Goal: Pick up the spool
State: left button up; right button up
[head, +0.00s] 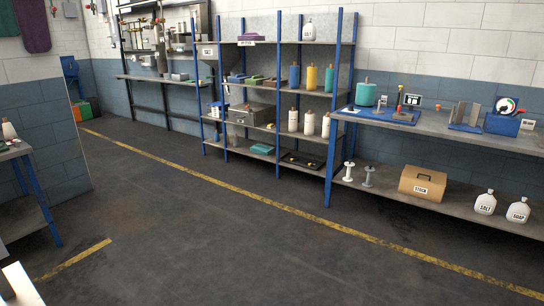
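A white empty spool (348,171) stands upright on the lower shelf of the right bench, near its left end. A grey spool (368,176) of similar shape stands just right of it. Wound packages also stand on the blue-framed rack: blue (294,76), yellow (312,78) and teal (329,78), with white ones (309,123) a shelf below. A larger teal package (365,94) sits on the bench top. I cannot tell which one the task means. Neither of my grippers shows; all of these are well away across the floor.
A stock box (422,186) and white salt (485,202) and soap (517,209) jugs share the lower shelf (455,207). A dial gauge (506,107) is on the bench top. A table (18,152) stands at left. The dark floor between is clear, with yellow lines.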

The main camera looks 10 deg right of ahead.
aim_at(349, 164)
jog(key=i+l+z, duration=0.4)
jog(key=i, duration=0.6)
jog(key=i+l+z, duration=0.1)
jog(key=i+z, duration=0.35)
jog(key=i, duration=3.1)
